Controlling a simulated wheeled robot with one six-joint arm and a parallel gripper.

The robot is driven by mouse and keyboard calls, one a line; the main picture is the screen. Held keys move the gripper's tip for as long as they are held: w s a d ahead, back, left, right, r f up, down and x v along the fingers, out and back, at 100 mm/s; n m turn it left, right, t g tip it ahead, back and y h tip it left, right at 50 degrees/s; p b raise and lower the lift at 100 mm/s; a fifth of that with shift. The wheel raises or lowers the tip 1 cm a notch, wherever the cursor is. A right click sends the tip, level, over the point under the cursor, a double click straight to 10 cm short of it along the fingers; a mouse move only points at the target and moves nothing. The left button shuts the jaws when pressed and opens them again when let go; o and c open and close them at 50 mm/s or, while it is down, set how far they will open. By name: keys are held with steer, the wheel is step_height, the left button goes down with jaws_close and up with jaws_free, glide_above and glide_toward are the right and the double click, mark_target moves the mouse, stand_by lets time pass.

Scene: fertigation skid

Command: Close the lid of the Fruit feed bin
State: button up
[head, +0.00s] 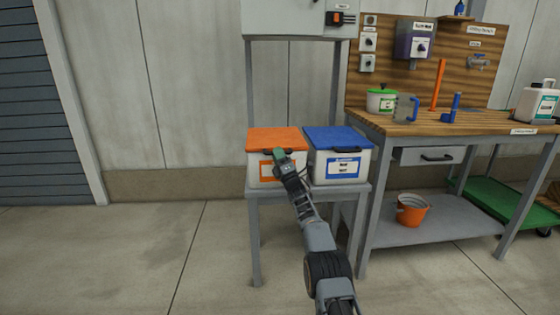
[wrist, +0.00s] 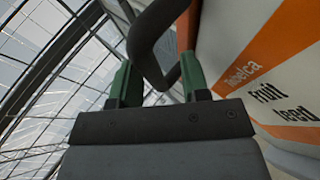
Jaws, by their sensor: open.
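The Fruit feed bin (head: 258,172) is a white box with an orange label, on the left of a grey stand. Its orange lid (head: 275,137) lies over the top and looks flat and down; I see no gap, though my gripper covers part of the front edge. In the wrist view the bin's label (wrist: 262,80) reads "Fruit feed". My gripper (head: 279,153) is at the front of this lid, by its dark handle. In the wrist view my green fingers (wrist: 156,68) are apart, with the dark handle loop (wrist: 146,38) reaching between them; contact is unclear.
A white bin with a blue lid (head: 337,137) stands close on the right. A grey cabinet (head: 290,18) is above the stand. A workbench (head: 440,122) with a jug and containers is at right. The floor at left is clear.

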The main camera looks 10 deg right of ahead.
steer(key=shift+d, duration=0.1)
steer(key=v, duration=1.3)
steer(key=shift+s+f+p, duration=0.3)
steer(key=s+a+r+m+g+h+p, duration=0.1)
steer(key=s+r+m+g+h+p, duration=0.3)
steer(key=r+m+p, duration=0.6)
steer(key=s+r+m+g+h+p, duration=0.3)
steer(key=r+h+p, duration=0.45)
steer(key=r, duration=0.75)
steer(key=s+a+r+m+g+p, duration=0.1)
steer(key=s+r+m+g+p, duration=0.2)
steer(key=s+p, duration=0.4)
steer(key=s+a+r+m+g+p, duration=0.2)
steer(key=s+m+g+p, duration=0.4)
steer(key=s, duration=1.1)
steer(key=s+a+r+m+g+y+p, duration=0.1)
steer(key=s+a+r+m+g+p, duration=0.1)
steer(key=s+r+m+g+p, duration=0.2)
steer(key=s+m+p, duration=0.1)
steer(key=s+p, duration=0.2)
steer(key=s, duration=0.5)
steer(key=shift+p, duration=0.4)
